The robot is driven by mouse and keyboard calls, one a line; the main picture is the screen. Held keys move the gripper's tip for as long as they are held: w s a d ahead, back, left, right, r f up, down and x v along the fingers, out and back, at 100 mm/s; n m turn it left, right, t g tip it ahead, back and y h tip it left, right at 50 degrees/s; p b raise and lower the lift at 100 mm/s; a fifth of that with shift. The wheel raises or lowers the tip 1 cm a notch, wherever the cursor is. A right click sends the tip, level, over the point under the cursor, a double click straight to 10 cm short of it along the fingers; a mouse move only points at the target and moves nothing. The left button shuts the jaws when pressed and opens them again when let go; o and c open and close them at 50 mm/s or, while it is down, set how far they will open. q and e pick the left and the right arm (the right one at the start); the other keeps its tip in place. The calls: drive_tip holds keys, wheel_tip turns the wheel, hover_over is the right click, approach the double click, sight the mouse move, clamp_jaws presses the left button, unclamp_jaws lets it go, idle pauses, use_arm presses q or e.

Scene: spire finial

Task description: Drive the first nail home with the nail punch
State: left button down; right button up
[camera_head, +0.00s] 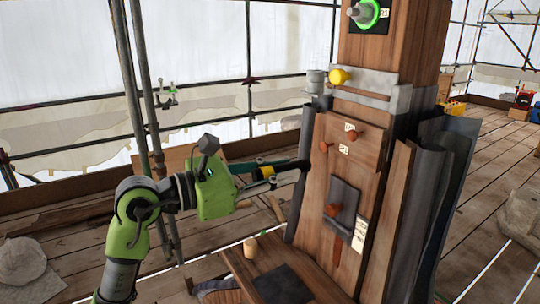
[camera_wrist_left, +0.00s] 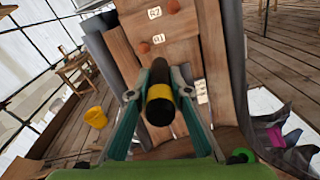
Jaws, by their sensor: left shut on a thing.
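My left gripper (camera_head: 266,172) is shut on the nail punch (camera_head: 293,166), a dark rod with a yellow band. In the left wrist view the punch (camera_wrist_left: 160,102) sits between the two teal fingers (camera_wrist_left: 159,90) and points away toward the post. In the head view its dark far end is close to the wooden panel, just below and left of the reddish nail head (camera_head: 323,147) by the lower label. Contact cannot be told. That nail (camera_wrist_left: 144,47) shows beyond the punch in the wrist view. A second nail head (camera_head: 353,134) is up and right. My right gripper is out of view.
A third reddish head (camera_head: 333,210) is on a dark patch lower on the post. A yellow knob (camera_head: 340,77) and a green ring (camera_head: 368,12) are higher up. Grey sheets flank the panel. Scaffold poles (camera_head: 140,80) stand behind my left arm. A yellow bucket (camera_wrist_left: 96,117) stands on the planks.

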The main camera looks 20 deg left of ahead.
use_arm(q)
drive_tip(key=shift+w+a+r+t, duration=0.1)
drive_tip(key=shift+a+r+t, duration=0.15)
drive_tip(key=shift+a+r, duration=0.25)
drive_tip(key=shift+w+a+r+t, duration=0.1)
drive_tip(key=shift+a+r+t, duration=0.2)
drive_tip(key=shift+a, duration=0.4)
drive_tip(key=x, duration=0.6)
drive_tip(key=shift+p, duration=0.45)
